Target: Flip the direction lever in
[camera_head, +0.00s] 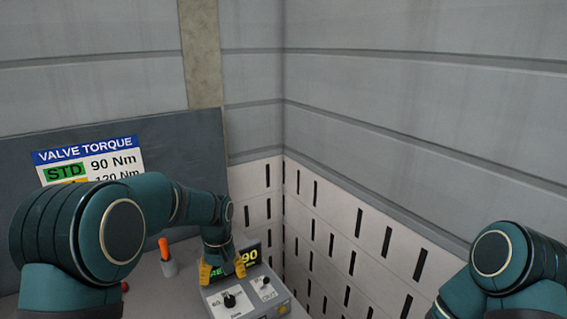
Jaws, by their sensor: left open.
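A grey control box (248,303) stands on the table at the lower middle. It has a black knob (230,299), a smaller switch (265,282) to its right and a yellow button (283,309) on its front edge. I cannot tell for sure which part is the direction lever. A dark display with green and yellow characters, including "90" (250,257), is at the back of the box, partly hidden by my gripper. My left gripper (223,271) is open, its yellow fingertips pointing down over the back left of the box. My right gripper is out of view; only its arm shows at lower right.
An orange-handled item (164,249) stands in a grey holder (169,268) left of the box. A small red item (125,287) is further left. A valve torque sign (88,160) hangs on the dark panel behind. A slotted white wall (340,246) rises at the right.

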